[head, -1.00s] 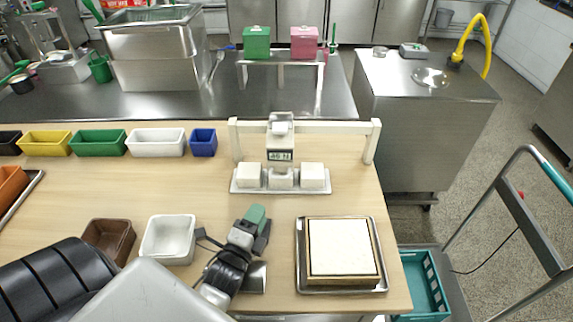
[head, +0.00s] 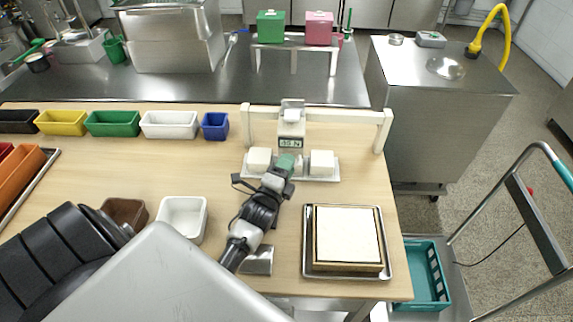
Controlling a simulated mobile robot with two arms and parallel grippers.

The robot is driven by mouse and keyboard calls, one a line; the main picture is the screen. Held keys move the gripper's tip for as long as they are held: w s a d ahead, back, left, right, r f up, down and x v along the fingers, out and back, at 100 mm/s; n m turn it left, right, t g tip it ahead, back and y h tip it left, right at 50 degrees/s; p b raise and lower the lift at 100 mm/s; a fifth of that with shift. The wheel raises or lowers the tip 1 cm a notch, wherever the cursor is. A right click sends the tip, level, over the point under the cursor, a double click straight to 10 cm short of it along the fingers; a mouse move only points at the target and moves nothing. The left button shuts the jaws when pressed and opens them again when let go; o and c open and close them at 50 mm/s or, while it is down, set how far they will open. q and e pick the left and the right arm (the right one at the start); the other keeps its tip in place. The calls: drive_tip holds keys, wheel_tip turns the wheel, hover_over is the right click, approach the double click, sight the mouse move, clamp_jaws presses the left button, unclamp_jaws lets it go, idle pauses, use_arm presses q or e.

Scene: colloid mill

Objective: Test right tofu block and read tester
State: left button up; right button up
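A white tofu block (head: 321,163) sits at the right end of a small metal tray (head: 332,179), with another block (head: 259,160) at the left end. The middle of the tray is mostly hidden by my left gripper (head: 283,169). The tester (head: 291,127), white with a small dark display (head: 291,142), stands behind the tray's middle under a white frame (head: 318,114). The display's digits are too small to read surely. My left gripper has a green part at its tip, just in front of the tester. Whether its fingers are open or shut is unclear. My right gripper is out of view.
A tray with a framed white slab (head: 347,238) lies to the right of my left gripper. A white bin (head: 183,216) and a brown bin (head: 124,212) stand to the left. Coloured bins (head: 112,122) line the back edge. A metal piece (head: 258,262) is near the front.

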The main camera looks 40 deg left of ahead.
use_arm(q)
drive_tip(key=shift+c, duration=0.5)
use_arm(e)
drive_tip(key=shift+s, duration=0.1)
use_arm(q)
clamp_jaws()
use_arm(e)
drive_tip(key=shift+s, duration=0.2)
use_arm(q)
drive_tip(key=w+d, duration=0.1)
drive_tip(key=d, duration=0.1)
drive_tip(key=w+d+b, duration=0.1)
drive_tip(key=d, duration=0.1)
drive_tip(key=shift+w, duration=0.3)
drive_tip(key=shift+o, duration=0.5)
unclamp_jaws()
drive_tip(key=shift+s+a, duration=0.1)
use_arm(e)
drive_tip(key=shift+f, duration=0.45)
